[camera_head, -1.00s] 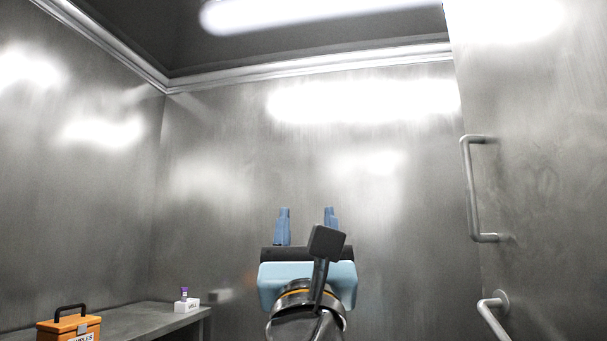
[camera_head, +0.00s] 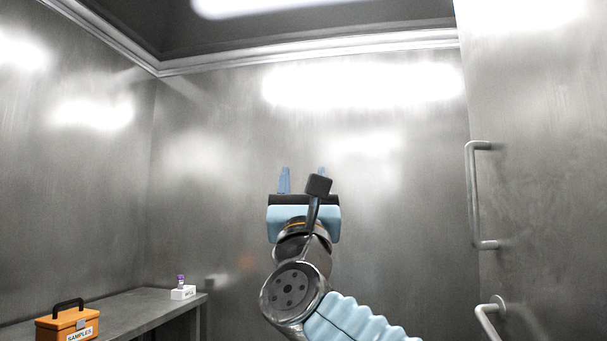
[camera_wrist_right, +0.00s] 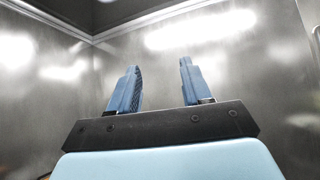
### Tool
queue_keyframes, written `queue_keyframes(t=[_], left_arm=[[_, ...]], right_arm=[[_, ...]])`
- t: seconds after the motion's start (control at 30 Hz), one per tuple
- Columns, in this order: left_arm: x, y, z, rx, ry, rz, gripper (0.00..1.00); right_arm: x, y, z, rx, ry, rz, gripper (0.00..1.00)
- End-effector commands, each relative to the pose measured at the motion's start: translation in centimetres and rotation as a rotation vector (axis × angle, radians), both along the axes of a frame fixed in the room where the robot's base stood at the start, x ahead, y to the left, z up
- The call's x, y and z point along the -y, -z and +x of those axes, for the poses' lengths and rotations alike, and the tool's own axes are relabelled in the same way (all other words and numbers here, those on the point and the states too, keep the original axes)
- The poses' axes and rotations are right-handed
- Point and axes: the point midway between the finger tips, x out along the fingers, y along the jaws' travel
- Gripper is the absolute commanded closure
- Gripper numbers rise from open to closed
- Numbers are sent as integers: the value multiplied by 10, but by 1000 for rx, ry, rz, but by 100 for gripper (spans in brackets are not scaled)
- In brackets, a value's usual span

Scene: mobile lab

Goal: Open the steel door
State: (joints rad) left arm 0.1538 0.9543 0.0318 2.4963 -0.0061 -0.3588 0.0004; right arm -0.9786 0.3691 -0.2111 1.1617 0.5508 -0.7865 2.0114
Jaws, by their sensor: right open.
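The steel door (camera_head: 535,190) is the flat metal panel at the right of the head view. A vertical bar handle (camera_head: 471,195) and a lower lever-like handle (camera_head: 490,318) show at its left side. The door looks shut against the back wall, though its lower part is out of frame. My right gripper (camera_head: 303,180) is raised in the middle of the head view, left of the handles and apart from them. Its blue fingers are spread and empty, as the right wrist view (camera_wrist_right: 157,85) also shows. My left gripper is not in view.
A grey bench (camera_head: 135,312) stands at the lower left. On it are an orange samples case (camera_head: 68,324) and a small white holder (camera_head: 183,293) with a purple-capped tube (camera_head: 181,281). Bare steel walls (camera_head: 215,160) surround the space. The air between my right gripper and the handles looks clear.

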Motion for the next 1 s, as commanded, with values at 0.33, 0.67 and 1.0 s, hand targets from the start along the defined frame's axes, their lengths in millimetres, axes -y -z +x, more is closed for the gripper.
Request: queue_keyframes(t=[0.33, 0.67, 1.0], left_arm=[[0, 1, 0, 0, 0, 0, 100], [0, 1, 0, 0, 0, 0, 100], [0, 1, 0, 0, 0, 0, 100]], right_arm=[[0, 1, 0, 0, 0, 0, 76], [0, 1, 0, 0, 0, 0, 100], [0, 1, 0, 0, 0, 0, 100]])
